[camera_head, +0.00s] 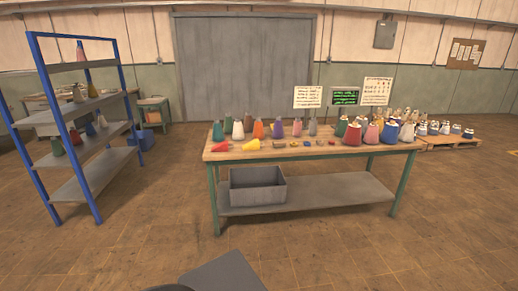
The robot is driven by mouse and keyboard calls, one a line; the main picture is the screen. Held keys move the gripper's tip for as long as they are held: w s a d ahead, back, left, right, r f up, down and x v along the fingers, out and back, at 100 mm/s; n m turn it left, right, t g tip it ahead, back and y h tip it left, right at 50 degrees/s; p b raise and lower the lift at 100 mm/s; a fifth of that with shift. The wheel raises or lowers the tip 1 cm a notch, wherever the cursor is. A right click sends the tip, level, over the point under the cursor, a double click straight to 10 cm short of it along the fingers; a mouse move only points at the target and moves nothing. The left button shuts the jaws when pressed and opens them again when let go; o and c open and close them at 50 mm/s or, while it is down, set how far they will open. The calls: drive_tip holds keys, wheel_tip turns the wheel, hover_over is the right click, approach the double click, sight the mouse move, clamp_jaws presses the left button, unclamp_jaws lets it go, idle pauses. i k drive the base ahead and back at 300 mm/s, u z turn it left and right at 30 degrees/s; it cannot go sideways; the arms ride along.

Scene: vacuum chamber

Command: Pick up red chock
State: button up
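A wooden-topped workbench (225,155) with green legs stands ahead of me. A row of small parts lies along its front edge, including a small reddish piece (331,142) at the right end of the row. The parts are too small to tell which is the red chock. A larger red cone-shaped container (352,135) stands upright on the bench, right of the small parts. My gripper is not in view.
A grey open bin (257,187) sits on the bench's lower shelf. A blue-framed shelf rack (92,172) stands at left, a loaded pallet (450,142) at right. The floor before the bench is clear.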

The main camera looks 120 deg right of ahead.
sight(222, 147)
drive_tip(key=z, duration=4.3)
drive_tip(key=i, duration=2.7)
drive_tip(key=u, duration=1.55)
drive_tip(key=i, duration=0.8)
drive_tip(key=u, duration=0.7)
